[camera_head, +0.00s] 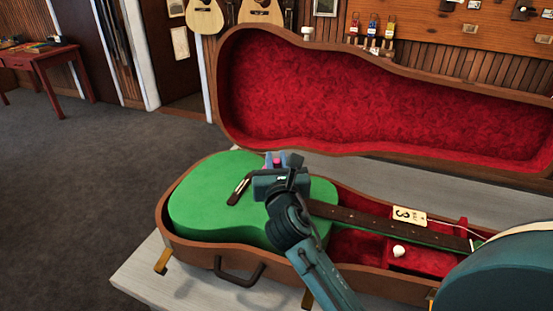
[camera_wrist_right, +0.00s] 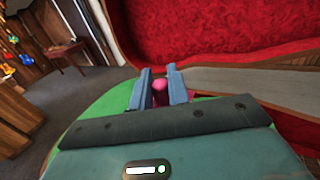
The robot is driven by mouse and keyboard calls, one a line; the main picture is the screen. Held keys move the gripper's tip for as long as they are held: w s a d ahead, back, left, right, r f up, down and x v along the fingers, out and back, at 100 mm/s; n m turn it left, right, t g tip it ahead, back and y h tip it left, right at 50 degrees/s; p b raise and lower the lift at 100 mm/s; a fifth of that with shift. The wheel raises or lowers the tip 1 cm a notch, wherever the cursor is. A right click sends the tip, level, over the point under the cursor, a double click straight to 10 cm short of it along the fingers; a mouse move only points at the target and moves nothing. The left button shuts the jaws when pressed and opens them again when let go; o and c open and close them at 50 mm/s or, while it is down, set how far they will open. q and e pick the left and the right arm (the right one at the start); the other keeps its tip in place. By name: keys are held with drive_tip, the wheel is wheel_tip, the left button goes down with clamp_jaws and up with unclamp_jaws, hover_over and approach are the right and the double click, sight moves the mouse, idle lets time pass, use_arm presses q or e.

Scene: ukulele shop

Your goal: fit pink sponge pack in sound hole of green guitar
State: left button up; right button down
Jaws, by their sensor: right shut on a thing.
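The green guitar (camera_head: 210,205) lies face up in an open brown case (camera_head: 200,252) lined in red. Its dark bridge (camera_head: 238,191) and fretboard (camera_head: 350,217) show. My right gripper (camera_head: 275,161) is over the body between the bridge and the fretboard and hides the sound hole. It is shut on the pink sponge pack (camera_wrist_right: 160,85), a small part of which shows between the fingers in the wrist view. How far the pack is above or inside the hole cannot be told. My left gripper is not in view.
The case's raised lid (camera_head: 350,100) stands behind the guitar. A tag marked 3 (camera_head: 409,215) and a white knob (camera_head: 398,251) are by the neck. The case rests on a pale table (camera_head: 150,280). A red table (camera_head: 45,60) stands far left.

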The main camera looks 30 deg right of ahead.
drive_tip(key=shift+f+b, duration=0.35)
drive_tip(key=shift+f, duration=0.45)
drive_tip(key=shift+f+b, duration=0.4)
drive_tip(key=shift+f, duration=0.2)
drive_tip(key=shift+f+b, duration=0.5)
drive_tip(key=shift+f, duration=0.35)
drive_tip(key=shift+f+b, duration=0.3)
drive_tip(key=shift+f, duration=0.1)
drive_tip(key=shift+f+b, duration=0.4)
drive_tip(key=shift+f, duration=0.2)
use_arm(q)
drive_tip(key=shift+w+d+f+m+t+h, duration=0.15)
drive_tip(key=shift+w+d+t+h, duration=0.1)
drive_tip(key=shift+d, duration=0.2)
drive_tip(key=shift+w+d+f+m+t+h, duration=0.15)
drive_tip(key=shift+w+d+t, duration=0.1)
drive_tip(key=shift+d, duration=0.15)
use_arm(e)
drive_tip(key=shift+f, duration=0.35)
